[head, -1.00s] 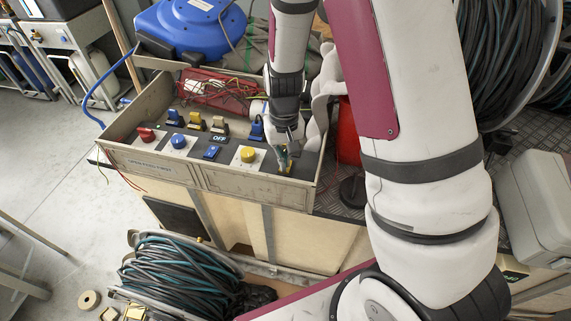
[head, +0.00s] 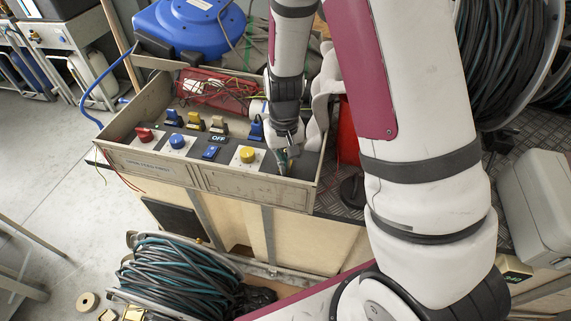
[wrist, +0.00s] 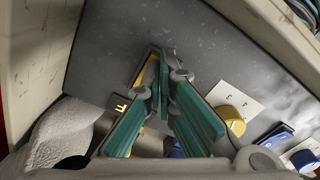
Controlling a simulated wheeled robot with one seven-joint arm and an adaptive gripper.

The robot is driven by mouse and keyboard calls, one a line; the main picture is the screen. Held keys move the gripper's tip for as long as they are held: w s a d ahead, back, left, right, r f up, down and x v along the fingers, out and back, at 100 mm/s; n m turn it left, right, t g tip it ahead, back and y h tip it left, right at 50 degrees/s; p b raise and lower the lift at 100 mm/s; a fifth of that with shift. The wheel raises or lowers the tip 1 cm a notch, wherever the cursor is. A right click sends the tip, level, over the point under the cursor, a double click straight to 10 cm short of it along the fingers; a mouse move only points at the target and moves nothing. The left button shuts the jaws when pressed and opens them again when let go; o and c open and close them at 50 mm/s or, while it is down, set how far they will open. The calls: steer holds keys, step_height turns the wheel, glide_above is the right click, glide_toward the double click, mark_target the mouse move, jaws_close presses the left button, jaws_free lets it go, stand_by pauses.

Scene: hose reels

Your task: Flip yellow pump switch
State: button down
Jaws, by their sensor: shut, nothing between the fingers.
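A yellow rocker switch (wrist: 148,72) in a dark frame sits on the grey panel, just left of my fingertips in the wrist view. My gripper (wrist: 163,62), with teal finger pads, is shut and empty, its tips very close to this switch. I cannot tell whether they touch. In the head view my gripper (head: 282,165) points down at the right end of the control panel and hides the switch there. A yellow round knob (head: 247,155) sits on a white plate left of my gripper. It also shows in the wrist view (wrist: 228,120).
The panel lies in an open beige box (head: 250,190). Box walls stand close around my gripper. A hose reel (head: 180,270) lies below in front.

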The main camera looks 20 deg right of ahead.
steer(key=shift+f, duration=0.15)
steer(key=shift+r+p, duration=2.4)
steer(key=shift+r, duration=1.1)
steer(key=shift+r, duration=0.25)
steer(key=s+r+t+p, duration=0.1)
steer(key=s+r, duration=0.4)
steer(key=r, duration=0.3)
steer(key=s+r+n+t, duration=0.1)
steer(key=s+r, duration=0.5)
steer(key=r, duration=0.2)
steer(key=s+r+t+p, duration=0.1)
steer(key=s+r, duration=0.4)
steer(key=r, duration=0.4)
steer(key=s+r+t, duration=0.1)
steer(key=s+r, duration=0.2)
steer(key=s, duration=0.6)
steer(key=shift+d+p, duration=0.2)
steer(key=shift+p, duration=0.1)
